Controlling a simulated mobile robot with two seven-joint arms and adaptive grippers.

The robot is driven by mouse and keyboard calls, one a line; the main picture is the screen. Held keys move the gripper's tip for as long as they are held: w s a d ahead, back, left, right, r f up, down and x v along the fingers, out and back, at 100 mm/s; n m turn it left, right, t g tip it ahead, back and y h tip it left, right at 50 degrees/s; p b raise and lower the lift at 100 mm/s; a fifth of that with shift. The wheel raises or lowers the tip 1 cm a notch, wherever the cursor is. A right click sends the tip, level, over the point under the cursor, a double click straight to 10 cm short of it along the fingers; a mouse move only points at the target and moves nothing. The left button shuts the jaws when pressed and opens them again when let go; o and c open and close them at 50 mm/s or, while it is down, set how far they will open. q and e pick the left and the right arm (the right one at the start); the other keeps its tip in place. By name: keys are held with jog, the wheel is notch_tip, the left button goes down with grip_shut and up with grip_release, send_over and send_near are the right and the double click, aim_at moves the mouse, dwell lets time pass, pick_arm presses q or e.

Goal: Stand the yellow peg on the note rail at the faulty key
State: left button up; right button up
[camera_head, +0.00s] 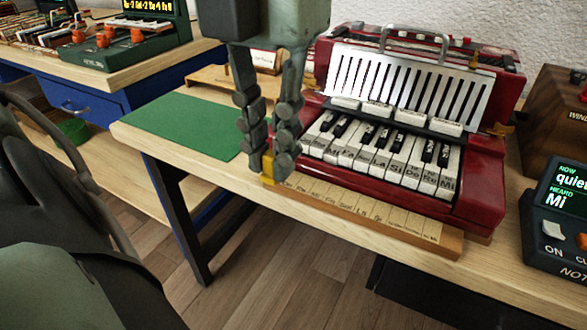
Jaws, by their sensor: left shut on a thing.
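My left gripper (269,158) points down at the left end of the note rail, shut on the yellow peg (268,168). Only a small part of the peg shows between and below the fingertips. I cannot tell whether it touches the rail. The note rail (350,211) is a light wooden strip with note labels along the front of the red keyboard instrument (480,185). Its white keys (400,165) carry note names, with La, Si, Do, Re and Mi readable to the right. The gripper hides the leftmost keys. My right gripper is not in view.
A dark box (556,235) at the right reads "NOW quiet" and "HEARD Mi". A green mat (185,125) lies bare on the table left of the gripper. A wooden stand with a card (264,60) is behind. A blue bench (150,88) with devices stands at the back left.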

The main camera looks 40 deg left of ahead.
pick_arm(q)
jog(key=shift+w+f, duration=0.15)
jog(key=shift+f, duration=0.1)
jog(key=w+f, duration=0.2)
jog(key=w, duration=0.1)
jog(key=w+a+f, duration=0.1)
jog(key=w+f, duration=0.1)
jog(key=w, duration=0.2)
jog(key=w+a+f, duration=0.1)
jog(key=w+f, duration=0.1)
jog(key=w, duration=0.1)
jog(key=shift+w+f, duration=0.2)
jog(key=shift+w, duration=0.1)
jog(key=shift+w+a+f, duration=0.1)
jog(key=shift+w+f, duration=0.1)
notch_tip(320, 180, down, 4)
jog(key=shift+r, duration=0.1)
